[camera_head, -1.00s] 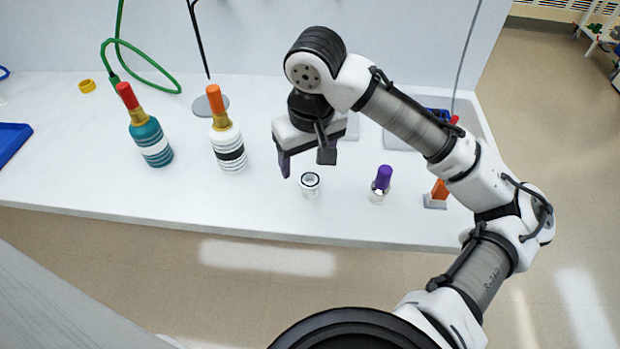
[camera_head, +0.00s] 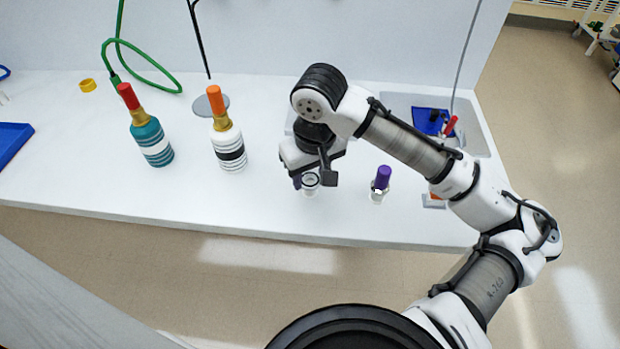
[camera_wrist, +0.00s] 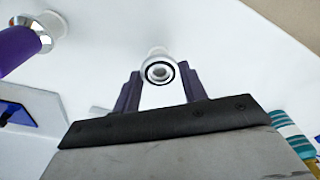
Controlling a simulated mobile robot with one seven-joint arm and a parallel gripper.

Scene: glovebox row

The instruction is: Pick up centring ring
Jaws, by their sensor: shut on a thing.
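The centring ring (camera_head: 311,180), a small pale ring with a black band, is at the top of a short white cylindrical piece near the front middle of the white bench. In the wrist view the centring ring (camera_wrist: 159,72) shows as a black-edged circle between the purple fingers. My gripper (camera_head: 312,182) is down at the ring from above, one finger on each side, shut on it. The wrist view shows my gripper (camera_wrist: 160,80) with both fingertips at the ring's sides. The ring's lower part and its exact contact with the white piece are hard to tell.
A purple-topped fitting (camera_head: 382,180) stands just right of the ring. A striped white bottle (camera_head: 229,150) and a teal bottle (camera_head: 152,140) stand to the left. A flat blue tray (camera_head: 12,140) lies far left. The bench's front edge is close. A recess holds blue and red items at right.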

